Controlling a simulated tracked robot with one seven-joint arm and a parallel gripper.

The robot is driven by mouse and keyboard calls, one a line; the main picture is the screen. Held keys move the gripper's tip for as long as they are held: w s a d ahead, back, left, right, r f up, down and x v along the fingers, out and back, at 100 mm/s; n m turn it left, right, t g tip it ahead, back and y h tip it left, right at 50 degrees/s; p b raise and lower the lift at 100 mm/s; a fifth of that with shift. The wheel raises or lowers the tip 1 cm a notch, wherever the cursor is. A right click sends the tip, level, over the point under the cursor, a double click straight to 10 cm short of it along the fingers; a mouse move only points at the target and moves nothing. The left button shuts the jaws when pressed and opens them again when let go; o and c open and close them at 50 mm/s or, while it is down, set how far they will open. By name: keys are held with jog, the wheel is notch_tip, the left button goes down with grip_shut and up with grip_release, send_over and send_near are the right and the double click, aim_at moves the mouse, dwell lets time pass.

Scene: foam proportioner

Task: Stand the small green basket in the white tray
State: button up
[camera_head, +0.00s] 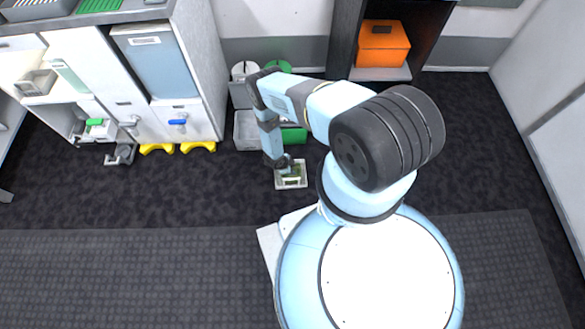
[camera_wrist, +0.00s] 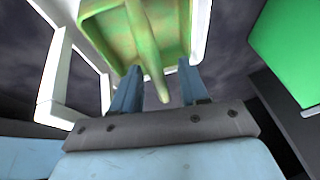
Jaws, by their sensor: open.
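The small green basket (camera_head: 293,172) is at the white tray (camera_head: 279,184) on the dark floor, below my gripper (camera_head: 286,168). In the wrist view the basket (camera_wrist: 140,28) shows its hollow green-yellow inside, with white tray edges (camera_wrist: 203,25) beside it. A narrow green handle reaches down between my fingers (camera_wrist: 158,72). The fingers are apart, one on each side of the handle, and I see no firm contact. The underside of the basket is hidden, so I cannot tell whether it rests fully on the tray floor.
A green bin (camera_head: 294,136) and a grey bin (camera_head: 246,131) stand just behind the tray. White cabinets (camera_head: 180,121) line the left. An orange box (camera_head: 383,45) sits in a dark shelf at the back. The floor to the left and right of the tray is clear.

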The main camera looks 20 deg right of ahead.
jog(key=v, duration=1.2)
